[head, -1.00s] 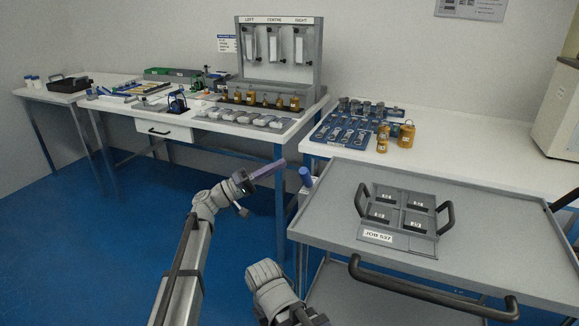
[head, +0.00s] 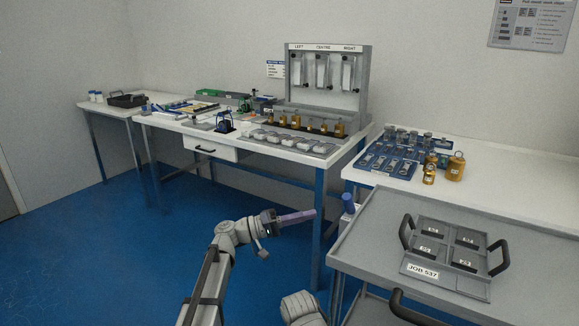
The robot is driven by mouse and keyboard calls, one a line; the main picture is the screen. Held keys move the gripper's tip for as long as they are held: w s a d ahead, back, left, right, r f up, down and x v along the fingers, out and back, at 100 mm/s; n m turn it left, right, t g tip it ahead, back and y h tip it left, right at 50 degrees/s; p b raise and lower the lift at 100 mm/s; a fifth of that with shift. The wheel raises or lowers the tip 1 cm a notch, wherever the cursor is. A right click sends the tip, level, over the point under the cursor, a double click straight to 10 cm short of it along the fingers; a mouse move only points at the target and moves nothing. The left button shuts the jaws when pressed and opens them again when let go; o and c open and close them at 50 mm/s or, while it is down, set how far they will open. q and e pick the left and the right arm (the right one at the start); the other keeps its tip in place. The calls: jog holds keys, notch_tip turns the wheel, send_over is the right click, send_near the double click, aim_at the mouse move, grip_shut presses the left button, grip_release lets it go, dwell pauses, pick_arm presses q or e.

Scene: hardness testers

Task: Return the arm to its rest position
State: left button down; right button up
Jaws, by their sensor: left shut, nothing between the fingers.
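My left arm comes up from the bottom of the head view. Its left gripper (head: 312,214), with purple fingers, is shut and empty. It points right over the blue floor, in front of the table and left of the grey cart. Only a rounded grey part of my right arm shows at the bottom edge, and its gripper is out of the picture.
The grey cart (head: 372,243) carries a handled tray (head: 418,268) labelled JOB 537. Behind stand a white table (head: 262,158) with a LEFT/CENTRE/RIGHT rack (head: 325,48) and a white bench (head: 510,185) with weights. The blue floor (head: 120,255) at left is clear.

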pick_arm(q)
jog(key=s+a+f+n+g+y, duration=0.1)
jog(key=s+a+f+y, duration=0.3)
jog(key=f, duration=0.4)
jog(key=s+a+f+y, duration=0.1)
jog(key=s+f+y, duration=0.4)
jog(key=s+f, duration=0.3)
jog(key=s+a+f+n+y, duration=0.1)
jog(key=s+a+f+y, duration=0.4)
jog(key=a, duration=0.4)
jog(key=s+a+f+n+y, duration=0.1)
jog(key=s+a+f+y, duration=0.45)
jog(key=a, duration=0.45)
jog(key=s+d+m+g+y, duration=0.2)
jog(key=s+d+m, duration=0.25)
jog(key=d, duration=0.65)
notch_tip(320, 180, up, 33)
jog(key=p, duration=3.2)
jog(key=shift+s+n, duration=0.25)
jog(key=shift+n, duration=0.1)
jog(key=shift+h, duration=0.25)
